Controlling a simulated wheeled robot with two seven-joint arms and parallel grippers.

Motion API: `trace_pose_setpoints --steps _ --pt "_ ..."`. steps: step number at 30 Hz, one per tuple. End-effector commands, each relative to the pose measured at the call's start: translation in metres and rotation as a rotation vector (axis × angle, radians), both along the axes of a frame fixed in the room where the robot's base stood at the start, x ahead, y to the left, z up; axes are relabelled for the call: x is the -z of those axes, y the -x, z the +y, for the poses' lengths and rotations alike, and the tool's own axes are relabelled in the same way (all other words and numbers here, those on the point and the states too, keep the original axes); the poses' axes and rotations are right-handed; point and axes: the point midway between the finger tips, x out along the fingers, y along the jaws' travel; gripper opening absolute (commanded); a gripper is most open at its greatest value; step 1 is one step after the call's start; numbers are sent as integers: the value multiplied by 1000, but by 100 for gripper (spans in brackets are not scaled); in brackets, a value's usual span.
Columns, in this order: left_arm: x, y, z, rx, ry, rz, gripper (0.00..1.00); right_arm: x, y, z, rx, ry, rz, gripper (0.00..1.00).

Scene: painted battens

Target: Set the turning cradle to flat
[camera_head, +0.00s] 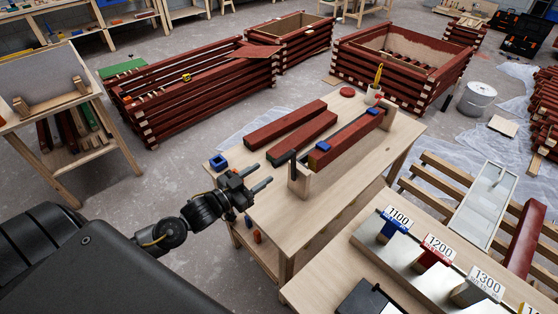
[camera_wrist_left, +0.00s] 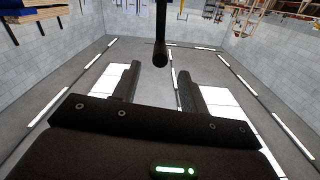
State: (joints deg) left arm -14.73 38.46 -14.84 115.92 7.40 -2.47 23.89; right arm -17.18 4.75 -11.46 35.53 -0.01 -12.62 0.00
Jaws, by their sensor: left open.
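The turning cradle stands on the wooden table, with a pale wooden end block (camera_head: 300,182) at its near end and another at its far end. In the left wrist view, a black rod (camera_wrist_left: 160,40), seemingly the handle, shows ahead between the two open fingers (camera_wrist_left: 158,82). My right gripper is not seen.
Two loose red battens (camera_head: 290,130) lie behind the cradle on the table (camera_head: 335,195). A blue block (camera_head: 218,162) sits at the left corner. A bench with length-marked stops (camera_head: 435,250) stands at the right front. A pot with a yellow-handled brush (camera_head: 374,92) stands at the far end.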

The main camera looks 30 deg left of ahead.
Motion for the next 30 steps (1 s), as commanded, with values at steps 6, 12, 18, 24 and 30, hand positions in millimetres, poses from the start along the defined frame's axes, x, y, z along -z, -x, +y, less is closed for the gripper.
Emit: trace_pose_setpoints --steps 6,12,18,24,30 --pt "-4 -41 -13 -3 0 -2 43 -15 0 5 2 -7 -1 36" --pt "-2 -67 -23 -2 -1 -1 43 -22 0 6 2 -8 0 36" --pt "0 -77 -26 -1 -2 1 43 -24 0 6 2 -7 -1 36" --pt "0 -78 -27 -1 -2 1 43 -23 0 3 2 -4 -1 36" --pt "0 -78 -27 -1 -2 1 24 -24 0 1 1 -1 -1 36"
